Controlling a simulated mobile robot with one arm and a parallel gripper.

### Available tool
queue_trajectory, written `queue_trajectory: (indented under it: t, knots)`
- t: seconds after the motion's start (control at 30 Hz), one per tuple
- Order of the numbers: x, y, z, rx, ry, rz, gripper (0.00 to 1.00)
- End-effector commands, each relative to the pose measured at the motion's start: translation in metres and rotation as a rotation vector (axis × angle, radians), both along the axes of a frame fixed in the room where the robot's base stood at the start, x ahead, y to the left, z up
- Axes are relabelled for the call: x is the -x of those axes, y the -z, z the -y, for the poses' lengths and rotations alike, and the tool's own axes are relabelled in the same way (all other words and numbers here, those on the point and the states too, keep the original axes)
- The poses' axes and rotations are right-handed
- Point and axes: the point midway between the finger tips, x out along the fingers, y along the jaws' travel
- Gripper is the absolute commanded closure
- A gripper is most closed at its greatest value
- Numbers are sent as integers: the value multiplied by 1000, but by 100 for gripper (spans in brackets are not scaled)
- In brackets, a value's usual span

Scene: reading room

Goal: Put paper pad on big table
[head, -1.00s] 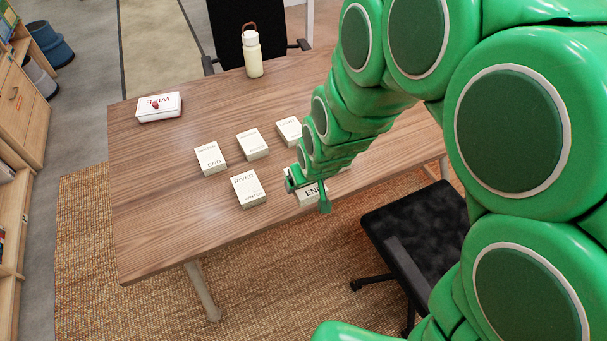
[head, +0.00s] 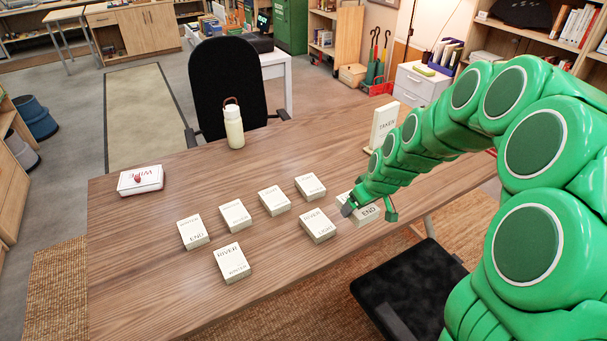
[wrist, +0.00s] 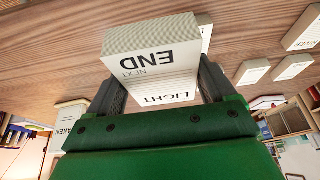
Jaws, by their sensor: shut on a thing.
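My gripper (head: 369,211) is shut on a white paper pad (head: 366,207) marked END, near the right front part of the big wooden table (head: 200,300). In the wrist view the pad (wrist: 150,35) sits between both fingers of my gripper (wrist: 160,85), its END and NEXT lettering upside down. The word LIGHT also shows between the fingers. The pad is over the table top; whether it touches the wood I cannot tell. Its far side is hidden.
A wipe box (head: 140,181), a bottle (head: 233,126) and an upright TAKEN sign (head: 383,126) stand there too. The table's left front is clear.

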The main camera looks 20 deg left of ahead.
Motion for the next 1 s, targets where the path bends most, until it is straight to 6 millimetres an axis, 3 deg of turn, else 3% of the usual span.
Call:
queue_trajectory:
  t: [0.03,0.2,0.4,0.67,1.0]
  knots:
    - [-11,2,18,-2,9,-2,51]
    - [-40,2,69,2,12,9,51]
    - [-53,5,103,6,11,8,51]
    - [-60,6,111,8,10,11,51]
    - [-97,23,107,7,12,13,51]
